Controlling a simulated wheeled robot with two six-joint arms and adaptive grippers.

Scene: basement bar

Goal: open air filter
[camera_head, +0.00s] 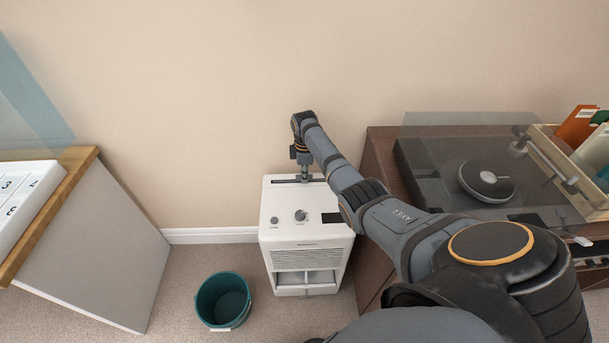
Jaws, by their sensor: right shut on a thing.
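The air filter (284,238) is a white box-shaped unit standing on the carpet against the wall. Its top carries two grey knobs, a dark panel and a dark slot near the back edge. Its front has a grille and a lower opening with pale compartments. My right gripper (305,179) points down at the back of the top, at the slot, and is shut on a part of the air filter there. The gripped part is small and mostly hidden by the fingers. My left gripper is not in view.
A brown wooden cabinet (376,165) with a turntable (486,181) stands close on the right. A teal bin (223,301) sits on the carpet at front left. A wood-edged counter (84,160) is at far left. Carpet between counter and bin is clear.

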